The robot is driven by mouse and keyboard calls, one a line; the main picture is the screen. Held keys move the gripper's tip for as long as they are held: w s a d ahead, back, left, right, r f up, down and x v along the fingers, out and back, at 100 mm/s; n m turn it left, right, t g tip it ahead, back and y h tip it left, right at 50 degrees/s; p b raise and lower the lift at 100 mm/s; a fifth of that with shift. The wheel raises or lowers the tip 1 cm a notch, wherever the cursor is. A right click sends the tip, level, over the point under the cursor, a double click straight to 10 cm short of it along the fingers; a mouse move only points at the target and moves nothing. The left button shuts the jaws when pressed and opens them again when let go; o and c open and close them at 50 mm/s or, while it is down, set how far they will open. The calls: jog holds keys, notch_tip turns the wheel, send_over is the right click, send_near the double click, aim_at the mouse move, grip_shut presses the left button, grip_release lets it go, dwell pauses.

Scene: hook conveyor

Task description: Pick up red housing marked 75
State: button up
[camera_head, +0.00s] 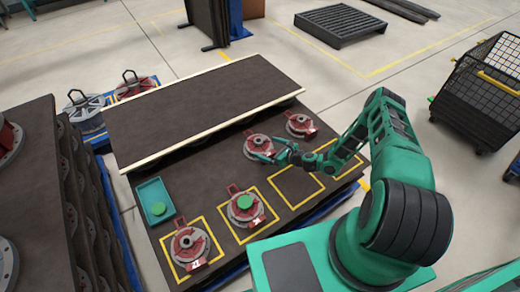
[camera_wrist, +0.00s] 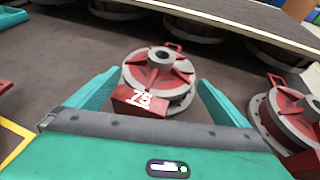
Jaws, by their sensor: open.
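The red housing marked 75 (camera_wrist: 158,72) is a round grey and red part with a red tag reading 75, upright on the dark table. In the head view it is the housing (camera_head: 257,146) at the tip of my arm. My gripper (camera_wrist: 152,95) is open, with one teal finger on each side of the housing's near part. The fingers appear apart from it. In the head view my gripper (camera_head: 276,155) reaches in from the right and covers part of the housing.
Another red housing (camera_head: 300,125) stands close on the right and also shows in the wrist view (camera_wrist: 290,108). Two housings (camera_head: 190,246) (camera_head: 245,207) sit in yellow squares at the front. A raised dark board (camera_head: 200,105) runs behind.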

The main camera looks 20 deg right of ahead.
aim_at(264, 146)
jog(key=shift+x, duration=1.85)
jog(key=c, duration=1.8)
jog(key=shift+r, duration=0.1)
